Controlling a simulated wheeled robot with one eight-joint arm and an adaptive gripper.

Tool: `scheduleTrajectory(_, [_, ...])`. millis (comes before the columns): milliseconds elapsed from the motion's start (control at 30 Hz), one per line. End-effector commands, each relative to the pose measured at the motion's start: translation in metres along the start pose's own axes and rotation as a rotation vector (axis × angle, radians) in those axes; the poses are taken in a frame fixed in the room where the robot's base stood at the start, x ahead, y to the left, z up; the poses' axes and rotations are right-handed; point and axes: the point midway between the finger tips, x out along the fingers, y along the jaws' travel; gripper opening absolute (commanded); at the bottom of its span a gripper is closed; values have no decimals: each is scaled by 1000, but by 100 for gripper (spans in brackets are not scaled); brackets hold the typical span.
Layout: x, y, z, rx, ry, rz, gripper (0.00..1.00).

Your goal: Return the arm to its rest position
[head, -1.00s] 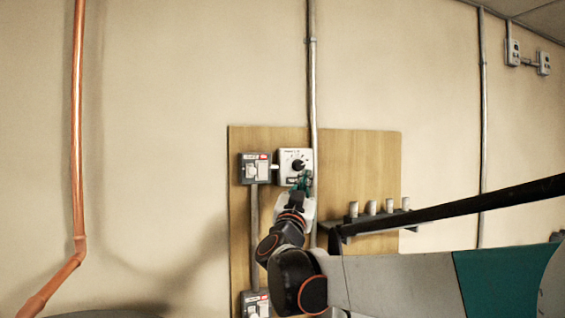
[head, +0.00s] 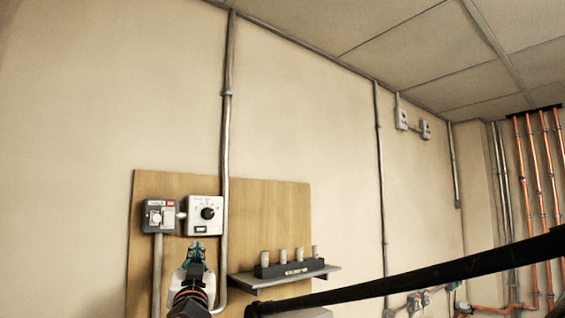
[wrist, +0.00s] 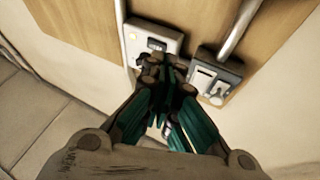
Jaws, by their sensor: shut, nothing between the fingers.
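My gripper (head: 195,248) is in front of the wooden board in the head view, just below the white dial box (head: 205,215). Its green fingers are shut and empty in the wrist view (wrist: 168,72). Behind the fingertips in the wrist view are the dial box (wrist: 155,40) and the grey switch box (wrist: 214,78). Whether the fingertips touch either box I cannot tell. Most of my arm is out of the head view, below its bottom edge.
The wooden board (head: 265,215) carries the switch box (head: 160,216) and conduits. A shelf (head: 288,279) with several small cylinders (head: 284,255) juts out to the right of my gripper. Copper pipes (head: 540,200) run up the far right wall.

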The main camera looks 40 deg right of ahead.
Motion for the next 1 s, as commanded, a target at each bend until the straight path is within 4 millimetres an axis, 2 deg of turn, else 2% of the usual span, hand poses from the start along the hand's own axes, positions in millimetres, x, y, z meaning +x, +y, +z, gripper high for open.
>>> scheduleTrajectory(33, [-20, -2, 21, 0, -30, -39, 0])
scheduleTrajectory(267, [-86, -24, 89, 0, -204, -215, 0])
scheduleTrajectory(533, [-181, -31, 180, -21, -443, -364, 0])
scheduleTrajectory(767, [-273, -19, 262, -56, -670, -439, 0])
scheduleTrajectory(1000, [-372, 10, 343, -102, -908, -459, 0])
